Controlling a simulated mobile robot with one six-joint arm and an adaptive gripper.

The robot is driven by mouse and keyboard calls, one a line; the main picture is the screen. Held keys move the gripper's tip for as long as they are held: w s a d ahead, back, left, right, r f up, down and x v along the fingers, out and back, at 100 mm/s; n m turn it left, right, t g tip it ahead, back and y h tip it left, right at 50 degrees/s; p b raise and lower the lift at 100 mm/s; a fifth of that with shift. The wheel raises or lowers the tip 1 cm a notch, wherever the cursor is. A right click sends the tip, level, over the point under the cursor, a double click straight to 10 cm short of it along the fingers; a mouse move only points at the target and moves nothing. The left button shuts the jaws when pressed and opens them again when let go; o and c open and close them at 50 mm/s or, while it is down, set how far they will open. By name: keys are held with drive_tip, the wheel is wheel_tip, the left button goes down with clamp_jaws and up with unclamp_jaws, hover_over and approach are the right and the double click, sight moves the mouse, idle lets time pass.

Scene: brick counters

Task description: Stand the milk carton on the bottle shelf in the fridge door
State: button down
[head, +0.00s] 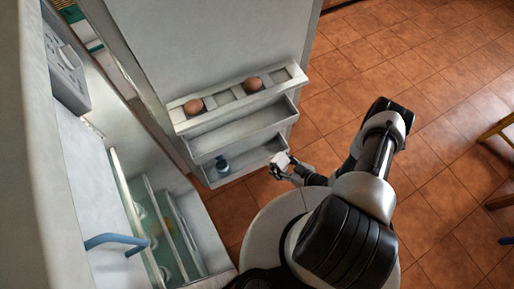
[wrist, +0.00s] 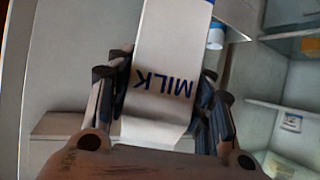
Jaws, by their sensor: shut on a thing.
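The white milk carton shows in the wrist view (wrist: 165,60) with blue "MILK" lettering and a blue band at the top edge; it is small in the head view (head: 281,161). My gripper (head: 286,168) is shut on the carton, with a finger on each side of it in the wrist view (wrist: 163,80). The carton is beside the right end of the lowest door shelf (head: 252,161), which I take as the bottle shelf. Whether it touches the shelf is unclear. A small blue item (head: 222,164) stands at that shelf's left part.
The fridge door (head: 210,40) stands open. Its egg rack (head: 225,98) holds two brown eggs, above a seemingly empty middle shelf (head: 240,130). The fridge interior (head: 165,225) is at lower left. Tiled floor (head: 440,100) lies open to the right.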

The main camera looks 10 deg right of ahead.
drive_tip(key=w+a+b, duration=0.3)
drive_tip(key=w+a, duration=0.1)
drive_tip(key=w, duration=1.1)
wheel_tip(320, 180, down, 12)
drive_tip(key=b, duration=0.5)
drive_tip(key=shift+r, duration=0.25)
drive_tip(key=shift+d, duration=0.1)
drive_tip(key=c, duration=0.8)
unclamp_jaws()
drive_tip(key=shift+f, duration=0.1)
drive_tip(key=shift+o, duration=0.2)
